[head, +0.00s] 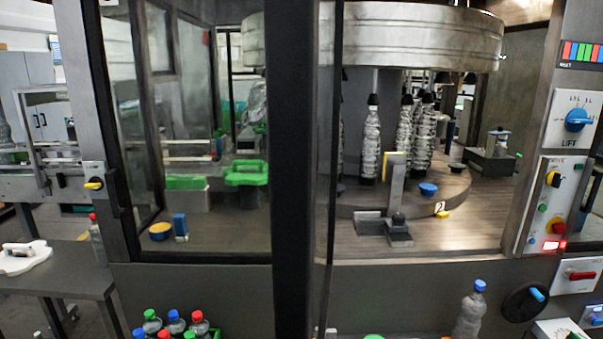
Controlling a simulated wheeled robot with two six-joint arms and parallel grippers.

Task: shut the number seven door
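The labelling machine has a glazed left bay, framed by a slanted grey post (112,120) and a thick dark post (293,130). A narrow upright dark frame edge (325,150) stands just right of the thick post. It looks like a door seen nearly edge-on, but I cannot tell how far it is open. The right bay, with its grey deck (460,236), appears uncovered. No door number is readable, so I cannot tell which door is number seven. Neither of my grippers is in view.
Wrapped bottles (371,145) hang under a steel drum (420,35). A control panel (556,205) with knobs and a black handwheel (523,302) are at right. A clear bottle (470,310) stands low in front. Capped bottles (175,324) and a side table (65,280) are lower left.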

